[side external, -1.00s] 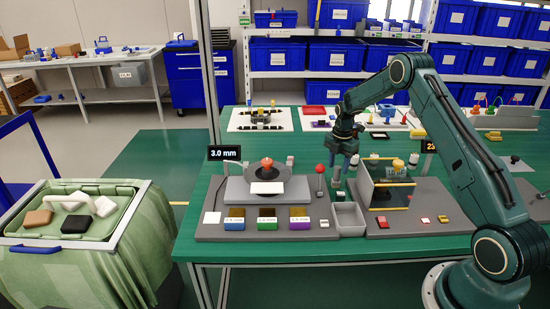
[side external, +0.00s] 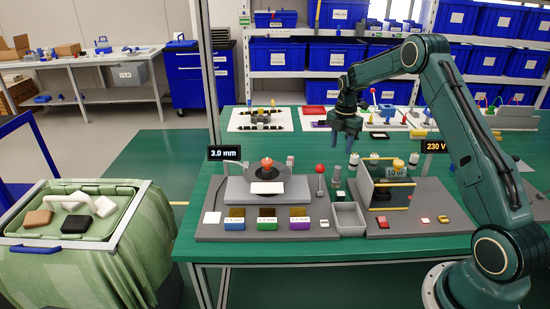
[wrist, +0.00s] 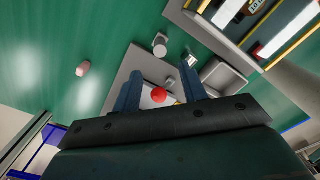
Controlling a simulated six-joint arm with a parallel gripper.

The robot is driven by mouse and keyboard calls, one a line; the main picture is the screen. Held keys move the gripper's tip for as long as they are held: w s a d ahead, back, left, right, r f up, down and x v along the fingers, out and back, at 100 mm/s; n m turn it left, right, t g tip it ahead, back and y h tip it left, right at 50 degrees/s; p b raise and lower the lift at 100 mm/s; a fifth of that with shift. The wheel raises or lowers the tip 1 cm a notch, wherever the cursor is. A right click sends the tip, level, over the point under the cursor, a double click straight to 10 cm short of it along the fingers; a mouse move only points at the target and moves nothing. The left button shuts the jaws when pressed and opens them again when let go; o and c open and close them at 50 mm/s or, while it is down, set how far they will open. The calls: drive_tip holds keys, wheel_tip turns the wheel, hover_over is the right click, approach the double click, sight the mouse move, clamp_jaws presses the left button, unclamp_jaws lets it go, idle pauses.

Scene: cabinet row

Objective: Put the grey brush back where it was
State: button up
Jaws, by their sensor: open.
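My gripper (side external: 346,138) is open, pointing down, with nothing between its fingers. It hangs above the bench, behind the small grey tray. In the wrist view its two fingers (wrist: 162,70) stand apart over the bench. I cannot make out the grey brush for certain. A small upright piece (side external: 337,173) stands below the gripper, behind the tray, too small to identify.
The empty grey tray (side external: 347,217) sits between the turntable station (side external: 226,191) and the glass-sided box (side external: 392,183). A red-knobbed lever (side external: 320,170) stands left of the tray. A white board (side external: 260,127) lies farther back.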

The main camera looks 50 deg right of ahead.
drive_tip(key=s+a+r+m+t, duration=0.1)
drive_tip(key=s+a+r+m, duration=0.3)
drive_tip(key=a+r, duration=0.55)
drive_tip(key=s+a+r+m+t, duration=0.1)
drive_tip(key=s+a+r+m, duration=0.35)
drive_tip(key=a+r, duration=0.45)
drive_tip(key=s+a+r+m+t, duration=0.1)
drive_tip(key=s+a+m, duration=0.3)
drive_tip(key=s, duration=0.7)
drive_tip(key=s+a+r+m+t, duration=0.1)
drive_tip(key=s+a+m, duration=0.4)
drive_tip(key=s, duration=0.6)
drive_tip(key=shift+s+a+r+t, duration=0.25)
drive_tip(key=shift+a+t, duration=0.55)
drive_tip(key=shift+a, duration=0.35)
